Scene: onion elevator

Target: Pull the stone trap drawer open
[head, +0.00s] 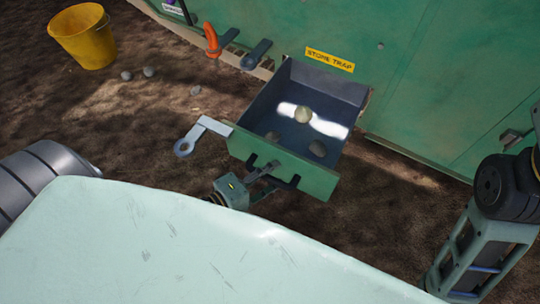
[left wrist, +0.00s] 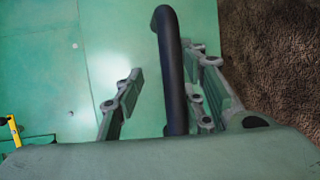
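The stone trap drawer (head: 283,165) stands out from the green machine, below the yellow STONE TRAP label (head: 330,60). Its dark tray is exposed, with 3 stones visible inside, one pale stone (head: 303,114) among them. A black bar handle (head: 292,182) is on its green front, partly hidden by my gripper. My left gripper (head: 262,174) is at this handle. In the left wrist view the handle (left wrist: 172,70) passes between the open fingers, close to the right finger, with a gap to the left finger. My right arm shows at the right edge; its gripper is not clearly visible.
A yellow bucket (head: 82,36) stands on the soil at upper left, with several stones (head: 149,72) near it. An orange-handled lever (head: 211,38) and a grey lever (head: 257,54) stick out left of the drawer.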

